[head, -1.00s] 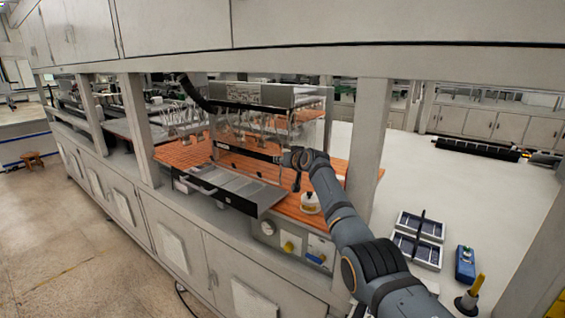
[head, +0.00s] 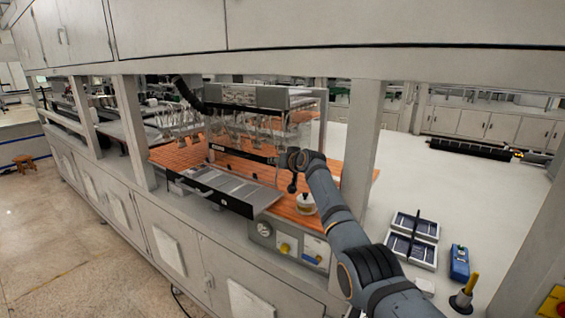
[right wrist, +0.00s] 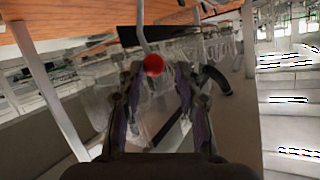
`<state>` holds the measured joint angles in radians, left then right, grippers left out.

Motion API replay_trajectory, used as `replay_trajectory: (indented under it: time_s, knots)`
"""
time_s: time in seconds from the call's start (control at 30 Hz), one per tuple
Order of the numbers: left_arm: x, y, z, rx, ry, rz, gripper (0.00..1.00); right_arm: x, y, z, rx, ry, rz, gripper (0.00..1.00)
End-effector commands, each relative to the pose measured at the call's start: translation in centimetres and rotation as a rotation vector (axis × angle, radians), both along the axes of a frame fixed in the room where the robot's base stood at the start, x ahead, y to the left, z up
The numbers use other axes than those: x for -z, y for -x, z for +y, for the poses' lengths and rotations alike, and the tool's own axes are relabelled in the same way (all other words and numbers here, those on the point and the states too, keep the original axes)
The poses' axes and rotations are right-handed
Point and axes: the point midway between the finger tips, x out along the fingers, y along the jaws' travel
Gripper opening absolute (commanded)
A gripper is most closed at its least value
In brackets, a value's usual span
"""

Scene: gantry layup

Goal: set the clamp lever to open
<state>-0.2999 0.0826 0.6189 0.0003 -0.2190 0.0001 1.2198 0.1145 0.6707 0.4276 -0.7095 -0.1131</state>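The clamp lever shows in the right wrist view as a thin grey rod coming from the top edge, with a red ball knob (right wrist: 153,65) at its end. My right gripper (right wrist: 156,72) is open, with one finger on each side of the knob in the picture. I cannot tell whether the knob is between the fingertips or just beyond them; no contact shows. In the head view my right arm reaches in from the lower right to the orange slatted bed, its gripper (head: 292,184) small and dark there. The lever cannot be made out in that view. My left gripper is not in view.
A grey tray (head: 238,189) juts from the front of the orange bed (head: 180,157). A white round container (head: 306,204) stands near my right wrist. Posts (head: 364,140) and the overhead cabinet bound the opening. Dark panels (head: 414,226) and a blue device (head: 459,262) lie at right.

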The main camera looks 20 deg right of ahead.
Motion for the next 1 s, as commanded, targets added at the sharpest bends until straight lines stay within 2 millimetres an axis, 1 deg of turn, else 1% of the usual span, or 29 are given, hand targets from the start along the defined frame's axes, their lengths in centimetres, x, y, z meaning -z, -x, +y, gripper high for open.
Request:
replay_trajectory:
  time_s: [0.17, 0.4, 0.5, 0.67, 1.0]
  knots:
    - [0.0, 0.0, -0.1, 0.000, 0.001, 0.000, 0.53, -0.6, 1.9, -0.4, 0.002, 0.003, -0.003, 0.35]
    - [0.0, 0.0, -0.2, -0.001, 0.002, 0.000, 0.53, -1.8, 5.0, -0.9, 0.003, 0.004, -0.005, 0.35]
    - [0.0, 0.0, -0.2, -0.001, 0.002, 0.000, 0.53, -2.2, 5.9, -1.0, 0.002, 0.003, -0.005, 0.35]
    - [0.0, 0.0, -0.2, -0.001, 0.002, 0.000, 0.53, -2.5, 6.5, -1.1, 0.001, 0.002, -0.004, 0.35]
    - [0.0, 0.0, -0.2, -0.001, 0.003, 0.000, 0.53, -2.5, 6.6, -1.1, 0.001, 0.002, -0.004, 0.35]
